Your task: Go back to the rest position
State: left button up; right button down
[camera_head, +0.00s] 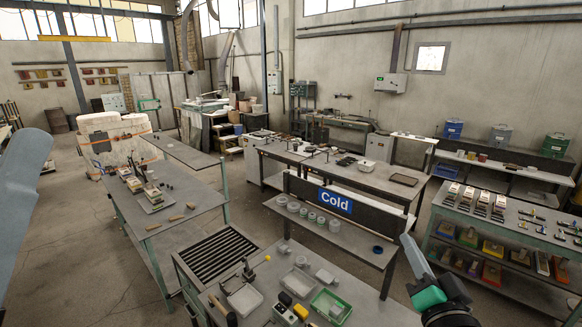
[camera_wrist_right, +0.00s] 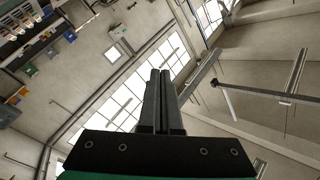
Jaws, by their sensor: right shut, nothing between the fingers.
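My right gripper (camera_wrist_right: 160,75) is shut in the right wrist view, its two dark fingers side by side with nothing between them. They point up toward the windows and ceiling. In the head view my right arm comes in at the lower right, with a green part and a grey narrow part raised beside the front table. Of my left arm only a grey link shows at the left edge of the head view; its gripper is out of view. No ladle can be made out in either gripper.
A front table (camera_head: 375,312) holds a green tray (camera_head: 330,306), a pale tray (camera_head: 245,299) and small tools. Behind it stands a bench with a blue "Cold" sign (camera_head: 335,202) and several small cups. A loaded shelf table (camera_head: 500,208) stands at right, a green-legged table (camera_head: 185,190) at left.

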jog(key=s+a+r+n+t+y, duration=0.1)
jog(key=s+r+n+t, duration=0.3)
jog(key=s+r, duration=0.6)
jog(key=s+a+r+n+t+y, duration=0.2)
jog(key=s+a+r+n+t, duration=0.1)
jog(key=s+r, duration=0.7)
notch_tip(320, 180, up, 4)
jog(key=shift+s+r+n+t, duration=0.1)
jog(key=shift+s+n+t, duration=0.15)
jog(key=shift+n+t, duration=0.6)
